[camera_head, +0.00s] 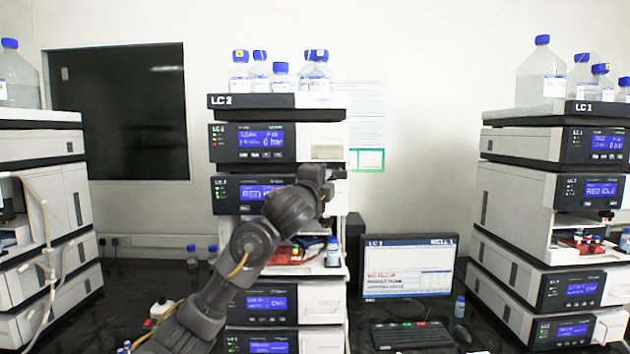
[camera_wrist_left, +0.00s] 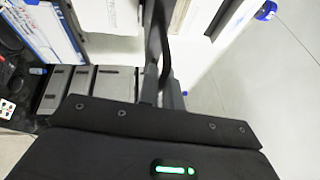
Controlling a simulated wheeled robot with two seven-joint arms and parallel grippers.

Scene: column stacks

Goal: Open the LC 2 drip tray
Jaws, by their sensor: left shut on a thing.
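The LC 2 stack (camera_head: 252,101) stands in the middle of the head view, with several modules and lit blue displays. My left gripper (camera_head: 322,180) is at the right front of its third module (camera_head: 240,191). It is shut on what seems to be the LC 2 drip tray; the arm hides the tray, so I cannot tell how far out it is. In the left wrist view the dark fingers (camera_wrist_left: 163,82) point up the picture and are close together; what lies between them is not clear. My right gripper is not in view.
Blue-capped bottles (camera_head: 281,76) stand on top of the LC 2 stack. The LC 1 stack (camera_head: 583,108) is at the right and another stack (camera_head: 40,210) at the left. A monitor (camera_head: 407,266) and keyboard (camera_head: 411,334) are right of the middle stack. A small bottle (camera_head: 333,252) stands below the gripper.

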